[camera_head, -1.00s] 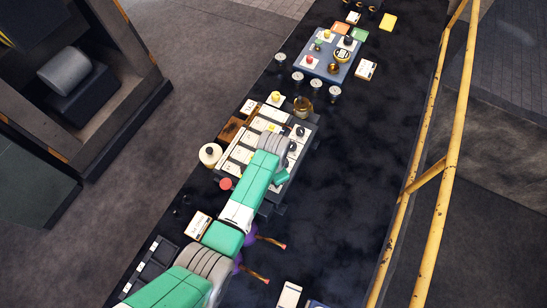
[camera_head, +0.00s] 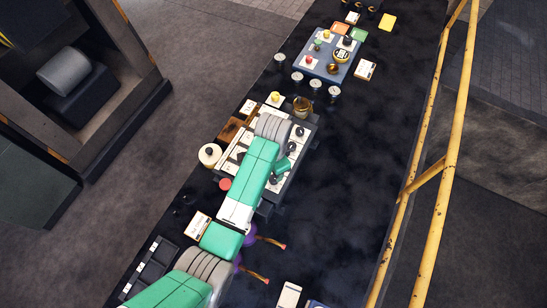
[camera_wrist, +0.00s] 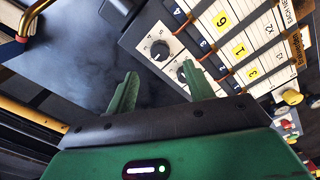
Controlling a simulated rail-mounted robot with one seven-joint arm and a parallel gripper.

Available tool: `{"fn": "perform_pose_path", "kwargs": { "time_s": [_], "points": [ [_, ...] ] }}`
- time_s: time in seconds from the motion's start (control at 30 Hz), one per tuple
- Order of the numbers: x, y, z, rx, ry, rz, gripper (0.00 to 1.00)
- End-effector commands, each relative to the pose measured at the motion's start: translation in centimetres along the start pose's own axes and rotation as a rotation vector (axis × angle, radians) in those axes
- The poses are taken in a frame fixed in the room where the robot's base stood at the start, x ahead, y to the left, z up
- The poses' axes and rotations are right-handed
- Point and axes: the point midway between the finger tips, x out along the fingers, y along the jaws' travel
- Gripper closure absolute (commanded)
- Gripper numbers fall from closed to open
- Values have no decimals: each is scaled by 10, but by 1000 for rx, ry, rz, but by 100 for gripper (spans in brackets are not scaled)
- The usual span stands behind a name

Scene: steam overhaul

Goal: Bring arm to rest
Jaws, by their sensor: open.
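My gripper (camera_wrist: 160,90) shows in the wrist view with its two green fingers apart and nothing between them. Beyond the fingertips is a panel (camera_wrist: 215,42) with round knobs, labelled strips and yellow number tags. I cannot tell how far the fingers are from it. In the head view my green and white arm reaches over the same panel (camera_head: 240,150) on the dark bench and hides part of it. The fingers are not clearly visible in the head view.
The dark bench (camera_head: 350,170) is clear to the right of the panel. A yellow rail (camera_head: 440,190) runs along its right side. A blue board (camera_head: 322,66) with small parts and several cylinders lie farther back. A white round container (camera_head: 210,155) stands left of the panel.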

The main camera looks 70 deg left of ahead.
Motion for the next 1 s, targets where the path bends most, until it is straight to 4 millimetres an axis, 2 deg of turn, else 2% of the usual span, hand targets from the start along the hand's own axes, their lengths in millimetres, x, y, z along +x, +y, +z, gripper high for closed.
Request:
{"fn": "perform_pose_path", "kwargs": {
  "time_s": [0.53,0.57,0.63,0.67,0.77,0.8,0.87,0.9,0.97,1.0],
  "points": [
    [0,0,0,0,-1,0,48],
    [-1,0,-2,1,4,-3,48],
    [-15,3,-18,11,49,-36,48],
    [-26,5,-32,18,86,-61,48],
    [-80,23,-88,43,267,-162,48],
    [-108,35,-112,53,356,-200,48],
    [-150,55,-142,66,488,-244,48],
    [-178,70,-160,75,578,-266,48],
    [-222,96,-182,86,711,-289,48],
    [-252,115,-193,94,801,-298,48]
  ]
}}
